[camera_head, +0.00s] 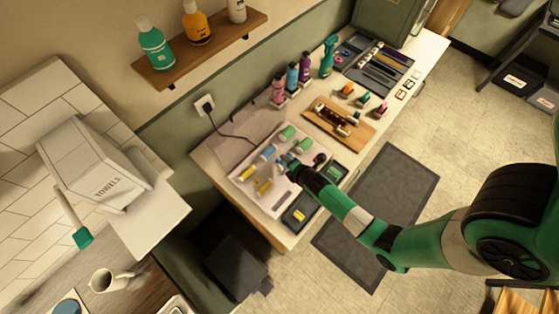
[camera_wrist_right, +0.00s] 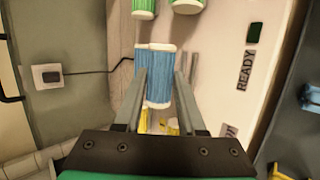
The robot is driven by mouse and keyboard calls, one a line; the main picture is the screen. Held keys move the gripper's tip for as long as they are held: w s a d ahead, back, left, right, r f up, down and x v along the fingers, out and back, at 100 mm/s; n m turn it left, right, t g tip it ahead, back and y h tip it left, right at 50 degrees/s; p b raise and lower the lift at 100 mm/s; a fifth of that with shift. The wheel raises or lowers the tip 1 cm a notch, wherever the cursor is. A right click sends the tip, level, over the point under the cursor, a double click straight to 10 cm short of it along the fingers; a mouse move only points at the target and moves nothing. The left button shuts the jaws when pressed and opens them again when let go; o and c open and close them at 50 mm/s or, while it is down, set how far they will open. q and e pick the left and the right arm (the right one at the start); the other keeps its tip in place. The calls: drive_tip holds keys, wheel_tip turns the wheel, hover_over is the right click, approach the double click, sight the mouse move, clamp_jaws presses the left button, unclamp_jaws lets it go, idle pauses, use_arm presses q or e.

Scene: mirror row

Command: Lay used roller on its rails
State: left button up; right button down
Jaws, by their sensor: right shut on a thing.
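Several rollers lie on a pale board (camera_head: 232,178): green ones (camera_head: 287,132), blue ones (camera_head: 269,151) and yellow ones (camera_head: 263,187). My right gripper (camera_head: 289,165) is low over the board, among the blue rollers. In the right wrist view its fingers (camera_wrist_right: 160,95) are shut on a ribbed blue roller (camera_wrist_right: 158,85). Another blue roller (camera_wrist_right: 140,60) is close beside it, overlapping in the picture. Green rollers (camera_wrist_right: 186,6) lie beyond. Yellow rollers (camera_wrist_right: 173,126) show partly between the fingers. Thin grey bars (camera_wrist_right: 191,68) lie right of the held roller; I cannot tell whether they are rails. My left gripper is out of view.
A label reading READY (camera_wrist_right: 247,70) is right of the rollers. A dark tray with a yellow patch (camera_head: 299,215) is at the table's front edge. A wooden board with tools (camera_head: 338,123), bottles (camera_head: 291,77) and a power cord (camera_head: 229,134) are farther back.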

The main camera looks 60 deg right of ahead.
sight(287, 170)
wheel_tip(287, 170, down, 2)
drive_tip(key=shift+f+b, duration=0.25)
drive_tip(key=shift+b, duration=0.2)
drive_tip(key=shift+d+f+b, duration=0.1)
drive_tip(key=shift+f+b, duration=0.4)
drive_tip(key=shift+f, duration=0.2)
